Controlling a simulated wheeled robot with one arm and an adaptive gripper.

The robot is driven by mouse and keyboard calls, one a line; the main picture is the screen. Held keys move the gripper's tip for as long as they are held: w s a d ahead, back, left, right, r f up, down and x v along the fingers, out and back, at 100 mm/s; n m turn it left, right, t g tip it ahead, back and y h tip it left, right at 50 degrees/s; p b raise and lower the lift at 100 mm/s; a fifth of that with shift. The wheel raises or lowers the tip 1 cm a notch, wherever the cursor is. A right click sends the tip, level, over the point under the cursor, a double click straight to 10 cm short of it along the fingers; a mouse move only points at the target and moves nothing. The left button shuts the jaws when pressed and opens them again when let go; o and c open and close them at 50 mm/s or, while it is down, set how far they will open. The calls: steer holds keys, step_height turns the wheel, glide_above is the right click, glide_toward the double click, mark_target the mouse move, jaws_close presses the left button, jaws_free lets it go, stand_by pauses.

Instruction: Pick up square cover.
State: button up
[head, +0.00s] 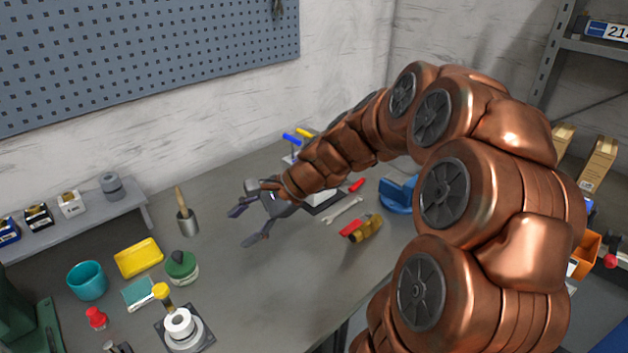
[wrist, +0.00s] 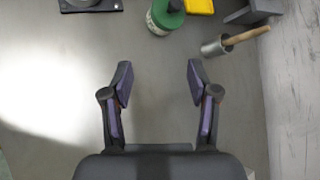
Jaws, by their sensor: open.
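Two squarish flat pieces lie on the grey workbench at the left in the head view: a yellow one (head: 138,257) with a raised rim and a smaller teal one (head: 138,293) in front of it. I cannot tell for sure which is the square cover. The yellow piece also shows partly at the top edge of the wrist view (wrist: 200,5); the teal one is not clearly seen there. My gripper (head: 245,226) is open and empty above the bench, right of both pieces and apart from them. Its spread fingers show in the wrist view (wrist: 159,75), with bare bench between them.
Near the pieces stand a green-lidded jar (head: 181,268), a metal cup with a wooden handle (head: 187,222), a teal bowl (head: 87,280) and a white roll on a dark plate (head: 182,326). A grey shelf (head: 130,207) runs along the wall. Bench below my gripper is clear.

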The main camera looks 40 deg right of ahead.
steer(key=w+d+f+m+t+h+b, duration=0.1)
steer(key=w+d+m+t, duration=0.3)
steer(key=d, duration=0.6)
steer(key=w+d+f+m+t+h, duration=0.1)
steer(key=w+d+m+t+h, duration=0.1)
steer(key=d+m, duration=0.6)
steer(key=w+d+f+m+t+h+b, duration=0.1)
steer(key=w+d+f+m+t, duration=0.2)
steer(key=d, duration=0.9)
steer(key=shift+m+g, duration=0.3)
steer(key=shift+w+r+p+x, duration=0.15)
steer(key=shift+r+x, duration=0.1)
steer(key=shift+x, duration=0.85)
steer(key=shift+w+r+p+x, duration=0.15)
steer(key=shift+r+x, duration=0.1)
steer(key=shift+x, duration=0.85)
steer(key=shift+r+p+x, duration=0.15)
steer(key=shift+r+x, duration=0.1)
steer(key=shift+x, duration=0.85)
steer(key=shift+c, duration=0.3)
jaws_close()
